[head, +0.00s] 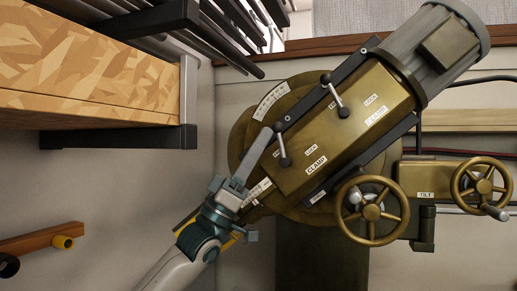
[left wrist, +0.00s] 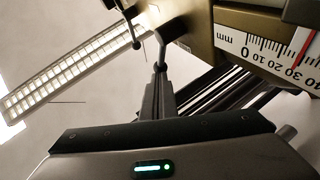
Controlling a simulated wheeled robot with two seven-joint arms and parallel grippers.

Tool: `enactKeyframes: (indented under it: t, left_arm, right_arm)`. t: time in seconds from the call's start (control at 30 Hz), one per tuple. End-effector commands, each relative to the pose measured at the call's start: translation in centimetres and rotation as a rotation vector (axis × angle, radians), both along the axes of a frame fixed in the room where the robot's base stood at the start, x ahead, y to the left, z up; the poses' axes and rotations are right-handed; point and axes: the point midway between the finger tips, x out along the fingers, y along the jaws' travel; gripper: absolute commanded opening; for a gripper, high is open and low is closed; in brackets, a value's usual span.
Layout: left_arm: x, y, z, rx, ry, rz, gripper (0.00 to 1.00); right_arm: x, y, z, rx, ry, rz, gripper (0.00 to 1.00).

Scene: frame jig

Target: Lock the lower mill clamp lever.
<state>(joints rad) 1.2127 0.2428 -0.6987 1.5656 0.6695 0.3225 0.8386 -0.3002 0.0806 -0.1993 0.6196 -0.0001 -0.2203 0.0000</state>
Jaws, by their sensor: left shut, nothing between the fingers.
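The lower clamp lever (head: 282,147) is a short silver rod with dark round ends on the brass mill head (head: 320,135), near the "CLAMP" and "LOCK" labels. It also shows in the left wrist view (left wrist: 165,50), just beyond the fingertips. An upper clamp lever (head: 336,95) of the same kind sits farther up the head. My left gripper (head: 265,136) is shut and empty, its fingers just left of the lower lever. In the left wrist view the closed fingers (left wrist: 159,82) point at the lever's end; I cannot tell whether they touch. My right gripper is out of view.
A brass handwheel (head: 371,210) stands right of the lower head, with a second handwheel (head: 482,187) farther right. A grey motor (head: 440,45) caps the head. A wooden-patterned block (head: 90,75) with dark brackets is at upper left.

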Motion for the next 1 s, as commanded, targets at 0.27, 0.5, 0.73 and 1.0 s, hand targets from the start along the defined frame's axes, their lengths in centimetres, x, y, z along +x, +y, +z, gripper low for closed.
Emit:
enactKeyframes:
  t: [0.27, 0.5, 0.73, 1.0]
  left_arm:
    - [-0.3, -0.6, 0.9, 0.157, -0.055, 0.005, 0.00]
    - [-0.5, -1.4, 1.2, 0.152, -0.050, -0.001, 0.00]
    - [-0.7, -2.0, 1.6, 0.153, -0.051, -0.001, 0.00]
    - [-0.9, -2.9, 1.7, 0.276, -0.089, -0.001, 0.00]
  right_arm:
    - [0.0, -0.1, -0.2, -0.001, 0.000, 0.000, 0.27]
    - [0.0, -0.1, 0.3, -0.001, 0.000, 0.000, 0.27]
    - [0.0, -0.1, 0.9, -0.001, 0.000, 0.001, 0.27]
    - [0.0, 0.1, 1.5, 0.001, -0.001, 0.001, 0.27]
